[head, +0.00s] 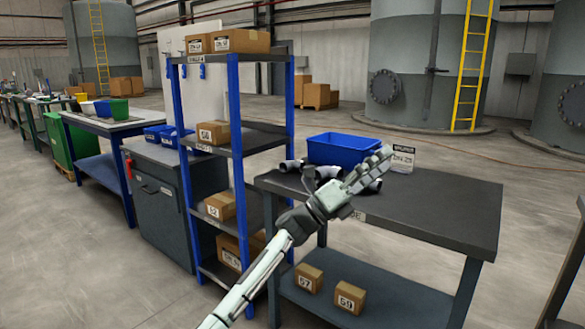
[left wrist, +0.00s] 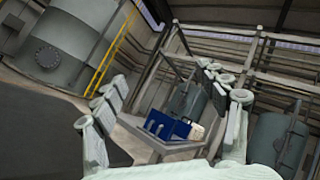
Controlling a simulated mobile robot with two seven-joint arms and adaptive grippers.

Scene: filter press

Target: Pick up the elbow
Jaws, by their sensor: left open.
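Several pipe elbows with white ends and dark bodies lie on the dark table (head: 440,215), in front of a blue bin (head: 335,149). One elbow (head: 291,165) is at the left, and others are partly hidden behind my left gripper (head: 376,165). That gripper is open and empty, and appears above the table in front of the elbows. In the left wrist view its fingers (left wrist: 165,82) stand wide apart. My right gripper is not in view.
A white label card (head: 403,155) stands beside the blue bin. A blue-posted shelf rack (head: 236,110) with cardboard boxes stands left of the table. Two small boxes (head: 309,277) sit on the lower shelf. The table's right part is clear.

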